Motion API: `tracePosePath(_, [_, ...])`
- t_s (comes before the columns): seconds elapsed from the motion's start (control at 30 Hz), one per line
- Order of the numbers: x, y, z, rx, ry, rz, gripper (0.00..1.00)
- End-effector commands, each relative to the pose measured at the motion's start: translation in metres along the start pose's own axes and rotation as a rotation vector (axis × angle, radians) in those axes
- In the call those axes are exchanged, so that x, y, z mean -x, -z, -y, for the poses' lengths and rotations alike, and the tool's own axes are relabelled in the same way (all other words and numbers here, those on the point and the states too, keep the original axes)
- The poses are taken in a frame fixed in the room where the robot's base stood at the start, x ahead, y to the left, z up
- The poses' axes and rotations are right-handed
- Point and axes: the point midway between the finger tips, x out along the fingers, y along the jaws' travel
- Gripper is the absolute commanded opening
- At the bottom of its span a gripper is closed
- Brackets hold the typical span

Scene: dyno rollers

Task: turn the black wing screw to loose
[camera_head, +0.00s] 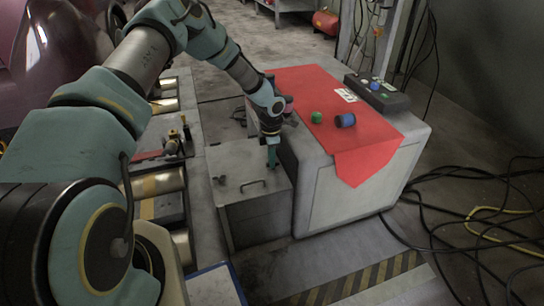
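A grey metal box (246,212) with a flat lid and a dark bar handle (252,184) stands in the middle. A small dark piece that looks like a wing screw (222,180) sits at the left of the lid. My gripper (272,165) points down over the right part of the lid, close to its top, beside the box with the red cloth. The fingers look close together and small. I cannot tell whether they are open or shut, or whether they touch anything. Any screw under the fingertips is hidden by them.
Right of my gripper, a large light-grey housing (345,205) carries a red cloth (365,155), a green object (316,117), a blue cylinder (345,120) and a dark control box (378,92). Loose black cables (470,215) cover the floor at right. Rollers (160,184) lie at left.

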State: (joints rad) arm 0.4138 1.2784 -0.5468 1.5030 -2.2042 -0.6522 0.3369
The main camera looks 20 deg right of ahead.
Motion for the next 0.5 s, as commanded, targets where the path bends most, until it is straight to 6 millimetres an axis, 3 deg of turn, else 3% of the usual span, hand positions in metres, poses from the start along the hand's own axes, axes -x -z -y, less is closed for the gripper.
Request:
tracePosePath(0.03, [-0.0009,-0.0001,0.0024,-0.002,0.004,-0.002,0.18])
tracePosePath(0.23, [-0.0005,-0.0001,0.0009,-0.002,0.001,-0.001,0.40])
tracePosePath(0.5, [0.0012,0.0000,-0.0004,-0.002,-0.001,0.000,0.40])
